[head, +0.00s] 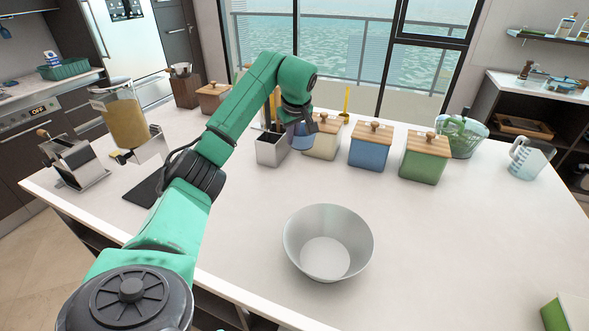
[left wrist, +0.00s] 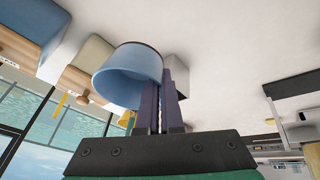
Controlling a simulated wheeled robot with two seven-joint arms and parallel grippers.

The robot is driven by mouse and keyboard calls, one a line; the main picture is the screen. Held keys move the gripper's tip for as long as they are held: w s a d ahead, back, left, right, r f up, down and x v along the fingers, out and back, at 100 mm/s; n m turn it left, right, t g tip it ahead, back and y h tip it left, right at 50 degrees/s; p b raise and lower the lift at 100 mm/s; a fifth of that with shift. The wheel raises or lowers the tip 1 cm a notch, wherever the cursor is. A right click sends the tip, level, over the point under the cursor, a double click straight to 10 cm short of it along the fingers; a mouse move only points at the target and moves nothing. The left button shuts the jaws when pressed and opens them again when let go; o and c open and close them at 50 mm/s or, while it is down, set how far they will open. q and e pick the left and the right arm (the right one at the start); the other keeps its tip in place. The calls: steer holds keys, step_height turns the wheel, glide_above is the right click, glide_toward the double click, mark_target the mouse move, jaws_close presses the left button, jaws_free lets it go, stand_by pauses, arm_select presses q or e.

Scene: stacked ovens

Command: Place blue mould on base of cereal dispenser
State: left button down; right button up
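The blue mould (head: 302,138) is a small round cup, held at the end of my left arm above the counter's far side. In the left wrist view the mould (left wrist: 128,72) sits at the fingertips, its wall apparently between the two nearly closed fingers. My left gripper (left wrist: 163,90) is shut on it. In the head view the gripper is mostly hidden behind its own wrist. The cereal dispenser (head: 126,124), with a yellowish filled container, stands at the left of the counter. Its metal base (head: 148,150) appears bare, partly seen. My right gripper is not in view.
A metal utensil holder (head: 271,151) stands just left of the mould. Blue (head: 370,148) and green (head: 424,162) canisters stand to the right. A large bowl (head: 328,243) sits mid-counter. A dark flat board (head: 146,190) lies before the dispenser, beside a metal slotted stand (head: 76,160).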

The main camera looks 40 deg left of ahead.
arm_select(q)
steer(key=f, duration=0.5)
steer(key=f+p, duration=0.1)
steer(key=f, duration=0.4)
steer(key=shift+w+a+f, duration=0.15)
steer(key=shift+a, duration=0.05)
steer(key=f, duration=0.2)
steer(key=f+p, duration=0.1)
steer(key=shift+d+f, duration=0.2)
steer(key=shift+f, duration=0.15)
steer(key=shift+a+f, duration=0.1)
steer(key=shift+f, duration=0.2)
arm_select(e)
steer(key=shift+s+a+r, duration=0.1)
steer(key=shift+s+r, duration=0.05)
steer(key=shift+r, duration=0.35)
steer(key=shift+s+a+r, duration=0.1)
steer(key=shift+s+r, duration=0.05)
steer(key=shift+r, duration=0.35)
arm_select(q)
steer(key=c, duration=1.1)
jaws_free()
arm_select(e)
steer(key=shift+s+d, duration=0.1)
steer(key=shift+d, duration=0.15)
